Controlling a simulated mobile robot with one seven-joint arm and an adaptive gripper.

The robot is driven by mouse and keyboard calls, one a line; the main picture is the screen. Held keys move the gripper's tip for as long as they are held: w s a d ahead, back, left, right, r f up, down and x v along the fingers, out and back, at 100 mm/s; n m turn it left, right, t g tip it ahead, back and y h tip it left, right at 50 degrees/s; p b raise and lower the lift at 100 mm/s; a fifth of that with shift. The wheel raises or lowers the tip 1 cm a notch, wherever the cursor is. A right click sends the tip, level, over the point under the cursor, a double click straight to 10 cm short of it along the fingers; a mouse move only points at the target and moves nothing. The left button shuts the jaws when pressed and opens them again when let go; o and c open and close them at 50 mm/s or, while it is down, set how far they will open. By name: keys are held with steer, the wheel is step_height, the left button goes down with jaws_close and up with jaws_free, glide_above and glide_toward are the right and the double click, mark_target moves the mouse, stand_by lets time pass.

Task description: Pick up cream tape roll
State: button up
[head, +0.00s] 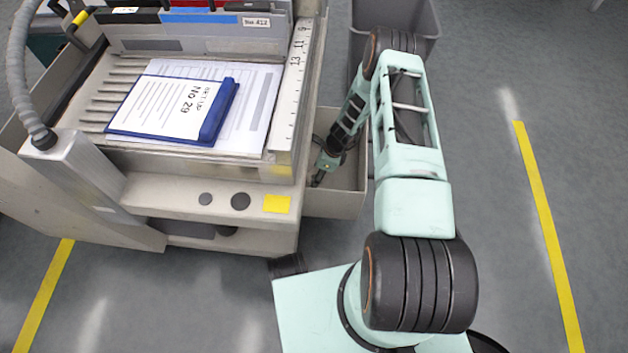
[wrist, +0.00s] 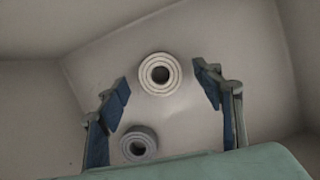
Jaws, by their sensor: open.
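The cream tape roll (wrist: 144,76) lies flat on the floor of a bin in the wrist view, its round hole facing up. My gripper (wrist: 165,82) is open, with one dark blue finger on each side of the picture and the cream roll between and a little beyond the fingertips. Nothing is held. In the head view my gripper (head: 318,178) reaches down into the bin (head: 335,205) on the trolley's right side. The tape roll is hidden there.
A grey roll (wrist: 139,143) lies near the left finger. Bin walls (wrist: 30,100) stand close around. The trolley (head: 150,190) holds a blue clipboard (head: 215,118) and papers. A grey bin (head: 425,22) stands behind my arm. Floor at right is clear.

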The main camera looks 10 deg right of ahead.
steer(key=shift+w+a+f, duration=0.1)
steer(key=shift+a+f, duration=0.1)
steer(key=shift+f, duration=0.5)
steer(key=shift+r, duration=0.1)
steer(key=shift+c, duration=0.4)
steer(key=c, duration=0.9)
steer(key=shift+r, duration=0.1)
steer(key=shift+c, duration=0.2)
